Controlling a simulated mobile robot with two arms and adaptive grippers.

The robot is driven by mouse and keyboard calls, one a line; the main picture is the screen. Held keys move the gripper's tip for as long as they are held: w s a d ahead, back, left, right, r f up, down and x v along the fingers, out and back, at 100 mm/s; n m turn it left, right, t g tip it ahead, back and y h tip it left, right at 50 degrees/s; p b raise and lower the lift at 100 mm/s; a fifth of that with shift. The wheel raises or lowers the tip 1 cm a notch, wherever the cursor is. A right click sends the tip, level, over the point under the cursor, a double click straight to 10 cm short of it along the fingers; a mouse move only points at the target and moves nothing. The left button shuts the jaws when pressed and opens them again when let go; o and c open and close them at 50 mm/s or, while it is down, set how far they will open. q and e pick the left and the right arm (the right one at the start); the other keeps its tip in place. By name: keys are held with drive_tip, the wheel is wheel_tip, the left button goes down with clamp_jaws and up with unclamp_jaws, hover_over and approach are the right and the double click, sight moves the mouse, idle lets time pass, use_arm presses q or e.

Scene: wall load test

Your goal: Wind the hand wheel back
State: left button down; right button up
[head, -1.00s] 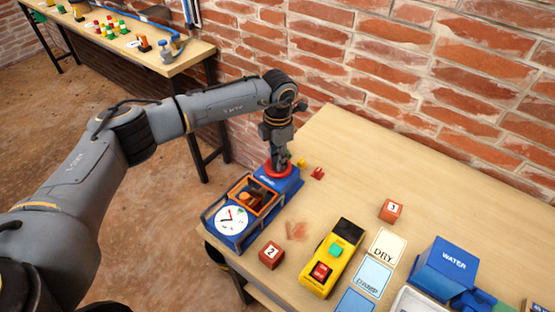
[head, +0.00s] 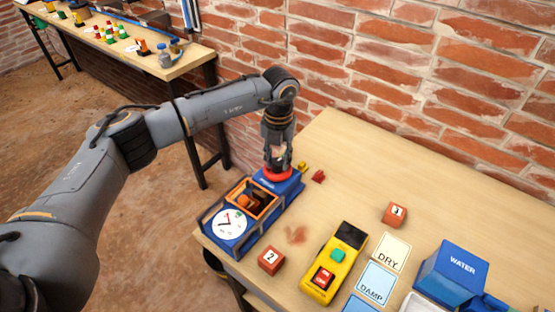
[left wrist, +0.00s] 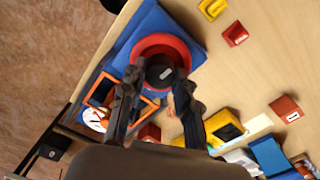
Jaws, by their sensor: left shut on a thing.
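The red hand wheel (head: 277,174) sits on the far end of a blue testing device (head: 258,212). The device has a white dial (head: 230,224) with a red pointer and an orange frame (head: 251,197) around an opening. My left gripper (head: 277,165) points down onto the wheel. In the left wrist view, the left gripper (left wrist: 158,82) has its fingers on either side of the wheel's dark hub, inside the red rim (left wrist: 150,43), and is shut on it. My right gripper is not in view.
A yellow meter (head: 334,265), brick cubes marked 1 (head: 394,214) and 2 (head: 271,260), DRY (head: 389,252) and DAMP (head: 377,283) cards and a blue WATER box (head: 451,273) occupy the table's front. Small red (head: 318,176) and yellow (head: 303,167) pieces lie beside the wheel.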

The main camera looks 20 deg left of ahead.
sight(278, 162)
use_arm(q)
drive_tip(key=shift+n, duration=0.7)
drive_tip(key=c, duration=1)
unclamp_jaws()
drive_tip(key=shift+r, duration=0.1)
wheel_tip(278, 162, up, 12)
drive_tip(key=shift+d+f, duration=0.1)
drive_tip(key=shift+d, duration=0.05)
drive_tip(key=shift+f, duration=0.1)
